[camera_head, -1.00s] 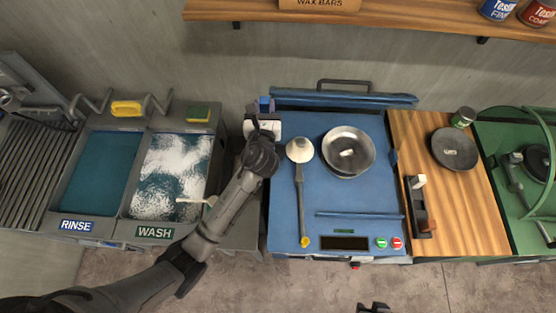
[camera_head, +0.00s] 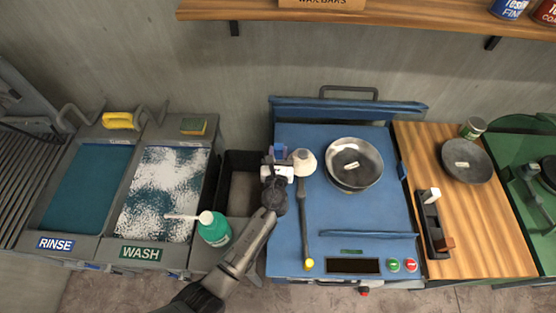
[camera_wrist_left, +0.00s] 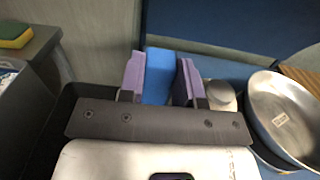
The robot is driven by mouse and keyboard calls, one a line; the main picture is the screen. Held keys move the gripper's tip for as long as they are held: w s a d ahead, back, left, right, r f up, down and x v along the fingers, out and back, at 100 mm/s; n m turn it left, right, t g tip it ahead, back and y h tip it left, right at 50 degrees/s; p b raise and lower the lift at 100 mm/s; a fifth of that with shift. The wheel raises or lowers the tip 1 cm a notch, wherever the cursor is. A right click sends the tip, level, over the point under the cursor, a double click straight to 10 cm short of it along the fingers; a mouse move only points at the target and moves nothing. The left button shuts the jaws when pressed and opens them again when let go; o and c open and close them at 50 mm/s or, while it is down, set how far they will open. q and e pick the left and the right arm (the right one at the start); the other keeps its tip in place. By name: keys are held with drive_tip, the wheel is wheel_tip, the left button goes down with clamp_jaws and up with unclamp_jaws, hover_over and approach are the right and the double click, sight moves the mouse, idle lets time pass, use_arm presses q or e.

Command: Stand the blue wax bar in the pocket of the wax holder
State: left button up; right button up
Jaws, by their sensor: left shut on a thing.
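My left gripper (camera_head: 280,154) is shut on the blue wax bar (camera_head: 279,149). It is over the left edge of the blue worktop, close beside the ladle's head. In the left wrist view the blue bar (camera_wrist_left: 158,75) sits between the two purple fingers (camera_wrist_left: 158,80), its lower part hidden by the gripper body. The dark wax holder (camera_head: 431,220) lies on the wooden board at the right, well away from the gripper. A white bar (camera_head: 432,195) is at its far end and a brown bar (camera_head: 445,243) at its near end. My right gripper is out of view.
A ladle (camera_head: 306,220) and a metal bowl (camera_head: 354,162) are on the blue worktop (camera_head: 345,215), between gripper and holder. A dark bowl (camera_head: 466,160) stands behind the holder on the wooden board (camera_head: 485,235).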

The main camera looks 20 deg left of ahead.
sight(278, 158)
use_arm(q)
wheel_tip(278, 158, down, 3)
drive_tip(key=shift+f+b, duration=0.1)
drive_tip(key=shift+b, duration=0.45)
drive_tip(key=shift+f, duration=0.15)
drive_tip(key=shift+f, duration=0.15)
drive_tip(key=o, duration=1)
drive_tip(key=shift+c, duration=0.2)
